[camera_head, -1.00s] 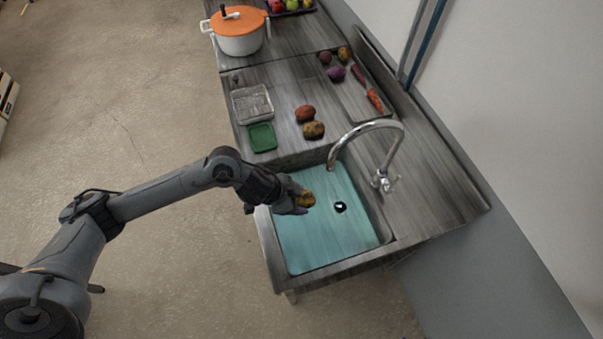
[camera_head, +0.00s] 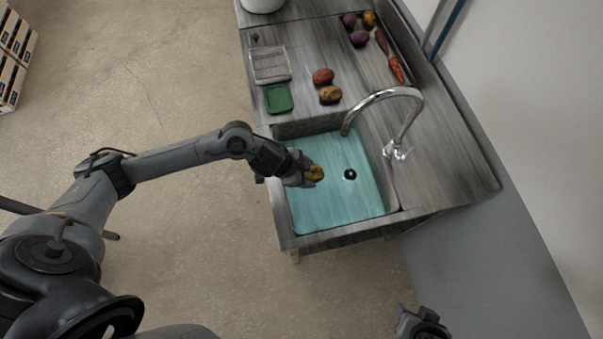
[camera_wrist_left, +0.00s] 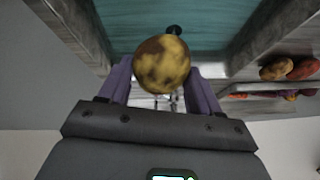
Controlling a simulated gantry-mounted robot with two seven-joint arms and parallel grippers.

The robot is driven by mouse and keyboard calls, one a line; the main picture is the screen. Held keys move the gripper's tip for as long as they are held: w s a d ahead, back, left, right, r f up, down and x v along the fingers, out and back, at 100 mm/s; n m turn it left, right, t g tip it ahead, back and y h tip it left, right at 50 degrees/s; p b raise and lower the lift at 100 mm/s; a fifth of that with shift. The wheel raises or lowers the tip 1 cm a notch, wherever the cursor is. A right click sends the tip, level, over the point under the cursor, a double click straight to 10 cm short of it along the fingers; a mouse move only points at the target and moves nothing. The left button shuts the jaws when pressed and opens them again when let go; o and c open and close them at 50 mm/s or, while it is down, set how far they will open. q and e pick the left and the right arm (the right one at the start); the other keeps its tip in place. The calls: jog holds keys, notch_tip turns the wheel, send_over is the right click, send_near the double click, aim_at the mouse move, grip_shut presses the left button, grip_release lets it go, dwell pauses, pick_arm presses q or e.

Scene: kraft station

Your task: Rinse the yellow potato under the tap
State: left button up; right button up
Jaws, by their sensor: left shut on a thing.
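The yellow potato (camera_head: 316,172), mottled with brown, is held by my left gripper (camera_head: 310,175) over the left side of the blue-bottomed sink (camera_head: 335,205). In the left wrist view the potato (camera_wrist_left: 162,64) sits between the two fingers, which are shut on it. The chrome tap (camera_head: 385,93) arches over the back of the sink. Its spout end is up and to the right of the potato, apart from it. No running water shows. A dark part at the bottom edge looks like my right gripper (camera_head: 422,323); its jaws cannot be made out.
A reddish potato (camera_head: 323,76) and a brown-yellow one (camera_head: 330,95) lie on the counter behind the sink. A green tray (camera_head: 278,98) and a wire-like rack (camera_head: 270,64) stand to their left. Carrots (camera_head: 396,68) and other vegetables lie at the back right. The sink basin looks clear around the drain (camera_head: 350,174).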

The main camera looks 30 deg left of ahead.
pick_arm(q)
jog(key=w+d+f+b, duration=0.1)
jog(key=w+f+b, duration=0.1)
jog(key=w, duration=0.7)
jog(key=shift+w+b, duration=0.4)
jog(key=shift+b, duration=0.5)
